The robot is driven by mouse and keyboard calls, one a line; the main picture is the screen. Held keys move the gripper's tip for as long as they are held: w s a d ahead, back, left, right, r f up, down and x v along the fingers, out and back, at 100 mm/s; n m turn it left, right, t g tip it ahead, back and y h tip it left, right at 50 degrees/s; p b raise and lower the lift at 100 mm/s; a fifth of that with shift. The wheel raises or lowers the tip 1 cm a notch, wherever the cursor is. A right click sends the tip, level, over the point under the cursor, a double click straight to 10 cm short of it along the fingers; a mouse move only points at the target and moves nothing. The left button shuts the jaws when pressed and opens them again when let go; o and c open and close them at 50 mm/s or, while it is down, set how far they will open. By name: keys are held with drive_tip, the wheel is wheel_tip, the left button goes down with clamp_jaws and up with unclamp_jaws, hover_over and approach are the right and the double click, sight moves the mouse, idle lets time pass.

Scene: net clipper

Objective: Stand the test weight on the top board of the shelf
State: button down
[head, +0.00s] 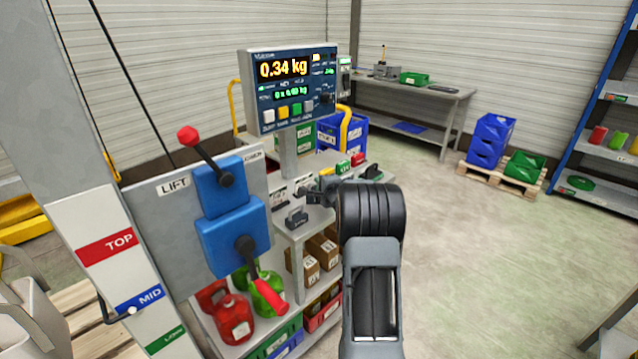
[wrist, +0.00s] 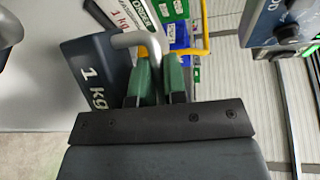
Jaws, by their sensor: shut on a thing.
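The test weight (wrist: 92,75) is a dark block marked "1 kg" with a bent metal handle in the wrist view. My gripper (wrist: 158,82) is shut on that handle, its green pads on either side. The block appears tilted in this view, and I cannot tell whether its base touches anything. In the head view my gripper (head: 316,196) is over the grey shelf unit (head: 318,226), mostly behind my wrist. A small dark block with a handle (head: 296,217) shows beside it; I cannot tell if it is the same weight.
A display (head: 290,85) reads 0.34 kg. A lift panel (head: 170,235) with two red-knobbed levers stands close on the left, beside a column (head: 110,240) marked TOP and MID. Cartons (head: 318,258) and jugs (head: 233,318) fill the lower boards.

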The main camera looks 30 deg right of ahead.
drive_tip(key=shift+w+d+f, duration=0.15)
drive_tip(key=shift+d+f, duration=0.1)
drive_tip(key=shift+f, duration=1.4)
drive_tip(key=shift+f, duration=0.15)
drive_tip(key=c, duration=1.2)
unclamp_jaws()
drive_tip(key=shift+f, duration=0.1)
drive_tip(key=shift+o, duration=0.2)
